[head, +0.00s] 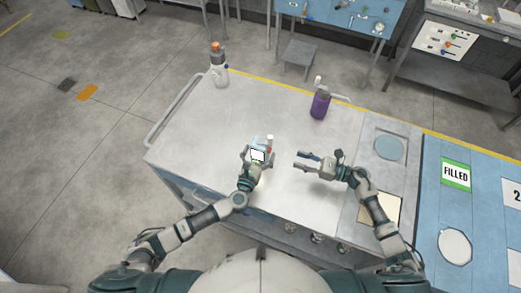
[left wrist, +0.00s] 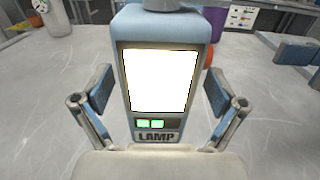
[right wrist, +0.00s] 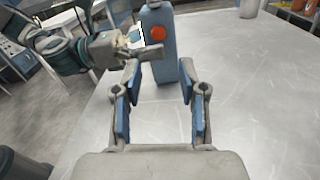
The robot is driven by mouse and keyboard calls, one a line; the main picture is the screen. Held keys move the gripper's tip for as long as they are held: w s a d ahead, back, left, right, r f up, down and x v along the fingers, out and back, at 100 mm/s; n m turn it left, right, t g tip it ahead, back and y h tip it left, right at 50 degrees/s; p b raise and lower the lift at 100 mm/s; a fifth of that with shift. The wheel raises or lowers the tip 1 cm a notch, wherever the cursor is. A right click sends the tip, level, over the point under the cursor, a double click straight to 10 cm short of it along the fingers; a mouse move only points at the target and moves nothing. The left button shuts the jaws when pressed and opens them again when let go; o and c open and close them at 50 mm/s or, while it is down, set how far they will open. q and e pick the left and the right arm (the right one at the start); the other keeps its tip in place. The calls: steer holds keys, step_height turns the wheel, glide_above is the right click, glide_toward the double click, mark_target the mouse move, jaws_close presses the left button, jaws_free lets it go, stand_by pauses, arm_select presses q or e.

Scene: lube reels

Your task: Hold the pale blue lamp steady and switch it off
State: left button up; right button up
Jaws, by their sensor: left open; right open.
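The pale blue lamp (head: 258,143) stands upright on the grey table. In the left wrist view its white panel (left wrist: 158,80) is lit, with two green lights above the LAMP label. My left gripper (head: 257,154) is open, its fingers on either side of the lamp; I cannot tell whether they touch it. In the right wrist view the lamp's side (right wrist: 166,60) carries a round orange-red button (right wrist: 158,33). My right gripper (head: 298,160) is open and empty, to the right of the lamp, its fingers pointing at the button side with a gap between.
A purple bottle (head: 320,103) stands near the far edge. A round pale blue pad (head: 389,148) and a FILLED sign (head: 456,174) lie to the right. The table around the lamp is clear.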

arm_select(q)
steer(key=shift+w+d, duration=0.25)
steer(key=shift+w, duration=0.2)
steer(key=shift+a, duration=0.2)
arm_select(e)
steer(key=shift+a, duration=0.1)
arm_select(q)
steer(key=c, duration=1.6)
steer(key=shift+d, duration=0.1)
arm_select(e)
jaws_close()
